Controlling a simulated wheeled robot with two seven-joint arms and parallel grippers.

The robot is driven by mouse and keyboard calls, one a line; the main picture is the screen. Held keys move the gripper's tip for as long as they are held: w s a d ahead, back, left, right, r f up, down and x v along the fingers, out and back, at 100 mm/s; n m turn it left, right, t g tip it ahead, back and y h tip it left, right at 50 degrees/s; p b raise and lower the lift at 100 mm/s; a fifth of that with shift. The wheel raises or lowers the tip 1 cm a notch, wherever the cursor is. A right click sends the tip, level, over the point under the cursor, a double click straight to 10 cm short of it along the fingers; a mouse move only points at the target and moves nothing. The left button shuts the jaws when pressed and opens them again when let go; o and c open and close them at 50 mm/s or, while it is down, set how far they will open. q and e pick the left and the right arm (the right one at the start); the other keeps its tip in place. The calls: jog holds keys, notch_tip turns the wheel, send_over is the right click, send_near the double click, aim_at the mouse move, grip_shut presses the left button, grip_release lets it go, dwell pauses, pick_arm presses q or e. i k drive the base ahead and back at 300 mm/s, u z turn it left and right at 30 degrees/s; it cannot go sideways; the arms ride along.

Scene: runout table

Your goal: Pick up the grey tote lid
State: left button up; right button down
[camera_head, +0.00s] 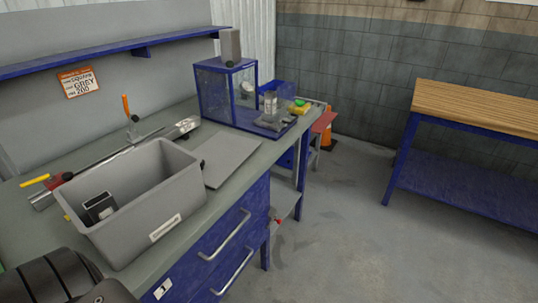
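A flat grey panel, which looks like the tote lid (232,154), lies on the workbench just right of the grey tote. Its left part is hidden behind the tote's rim. The open grey tote (150,222) stands on the bench at the left, with a white label on its front. A dark, hollow metal piece (98,207) is inside it. Neither of my grippers shows. A black ribbed part at the lower left seems to be mine, with no fingers visible.
A blue-framed clear box (226,92) stands behind the lid. A blue tray (270,124) holds small items right of it. A metal rail with clamps (134,143) lies behind the tote. A wood-topped table (480,108) stands at right, with open floor between.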

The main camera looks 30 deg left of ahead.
aim_at(221, 155)
jog(key=z, duration=0.35)
jog(key=i, duration=3.35)
jog(key=u, duration=3.35)
